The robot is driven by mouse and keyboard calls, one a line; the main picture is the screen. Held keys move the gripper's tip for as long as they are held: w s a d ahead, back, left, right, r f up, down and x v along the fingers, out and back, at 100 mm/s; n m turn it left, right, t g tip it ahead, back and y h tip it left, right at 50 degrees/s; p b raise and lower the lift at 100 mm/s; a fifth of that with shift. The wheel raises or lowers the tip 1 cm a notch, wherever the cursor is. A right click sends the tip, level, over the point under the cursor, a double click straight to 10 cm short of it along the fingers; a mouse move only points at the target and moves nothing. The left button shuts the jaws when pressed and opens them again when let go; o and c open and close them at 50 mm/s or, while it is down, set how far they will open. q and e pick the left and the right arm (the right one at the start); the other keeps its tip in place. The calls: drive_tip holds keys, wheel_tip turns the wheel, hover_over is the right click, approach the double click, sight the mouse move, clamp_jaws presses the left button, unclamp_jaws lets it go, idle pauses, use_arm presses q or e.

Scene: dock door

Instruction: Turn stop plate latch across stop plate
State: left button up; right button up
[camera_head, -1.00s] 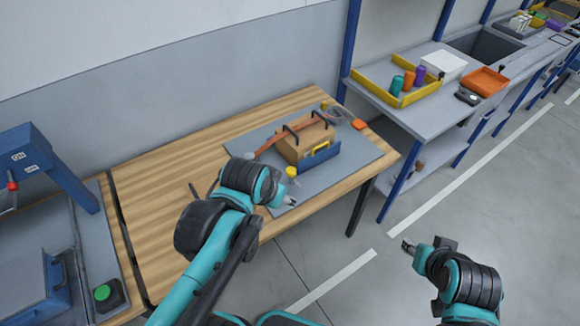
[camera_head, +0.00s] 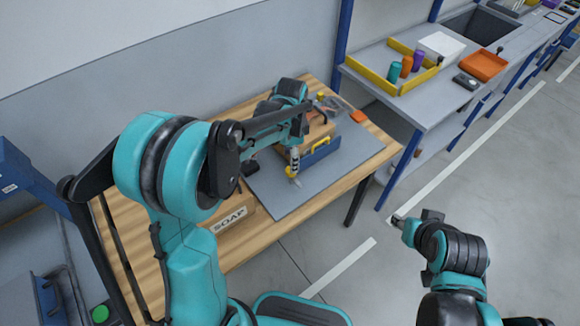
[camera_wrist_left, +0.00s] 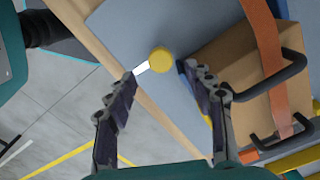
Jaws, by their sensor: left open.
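A tan box (camera_head: 318,131) with black handles stands on a grey mat on the wooden table. A blue plate (camera_head: 322,153) with a yellow bar (camera_head: 321,143) is on its front side. In the left wrist view, a round yellow knob (camera_wrist_left: 161,60) with a pale strip (camera_wrist_left: 141,68) beside it is near the mat's edge. I cannot tell which part is the latch. My left gripper (camera_head: 294,176) points down in front of the box; in its wrist view its fingers (camera_wrist_left: 172,88) are apart and empty, with the knob beyond the gap. My right gripper (camera_head: 396,219) hangs over the floor; its fingers are unclear.
An orange strap (camera_wrist_left: 268,50) lies across the tan box. A shelf unit with a yellow tray (camera_head: 384,91) stands to the right. The floor at the right is clear.

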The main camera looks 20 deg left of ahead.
use_arm(q)
wheel_tip(320, 180, down, 6)
drive_tip(key=shift+r+b, duration=0.25)
drive_tip(key=shift+b, duration=0.55)
drive_tip(key=c, duration=1.2)
